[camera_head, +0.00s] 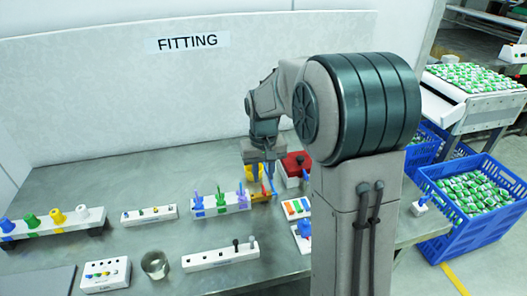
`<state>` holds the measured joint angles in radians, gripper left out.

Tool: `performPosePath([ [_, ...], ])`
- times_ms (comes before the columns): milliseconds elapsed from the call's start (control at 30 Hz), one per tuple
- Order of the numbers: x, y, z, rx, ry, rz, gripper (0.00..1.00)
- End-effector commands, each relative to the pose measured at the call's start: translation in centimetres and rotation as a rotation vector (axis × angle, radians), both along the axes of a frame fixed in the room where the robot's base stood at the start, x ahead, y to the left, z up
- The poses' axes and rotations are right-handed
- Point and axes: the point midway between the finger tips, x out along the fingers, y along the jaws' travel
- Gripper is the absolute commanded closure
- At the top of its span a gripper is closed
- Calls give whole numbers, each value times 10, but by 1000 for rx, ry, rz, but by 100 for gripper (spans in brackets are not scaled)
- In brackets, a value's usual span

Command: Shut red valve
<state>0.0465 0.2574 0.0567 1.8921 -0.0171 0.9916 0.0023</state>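My gripper (263,172) points down over the back middle of the table, above and beside a yellow fixture (253,181). Its fingertips are small and partly mixed with the yellow and orange parts, so I cannot tell whether they are open or shut, or touching anything. A red block with a small dark part on top (294,161) sits on a white base just right of the gripper. It is partly hidden by my arm. I cannot make out for certain which red part is the valve, or its handle position.
A white rack with blue, green and purple pieces (220,204) stands left of the gripper. Blue crates (478,225) stand at right. The back-left tabletop is clear.

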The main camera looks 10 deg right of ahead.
Motion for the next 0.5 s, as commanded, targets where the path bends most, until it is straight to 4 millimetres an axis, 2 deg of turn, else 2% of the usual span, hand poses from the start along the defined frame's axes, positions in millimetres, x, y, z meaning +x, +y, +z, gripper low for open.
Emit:
performPosePath([
  [33, 1, 0, 14, 0, -6, 0, 73],
  [200, 1, 0, 53, 0, -5, 1, 73],
  [333, 1, 0, 76, 0, -3, 1, 73],
  [500, 0, 0, 92, 0, -3, 1, 73],
])
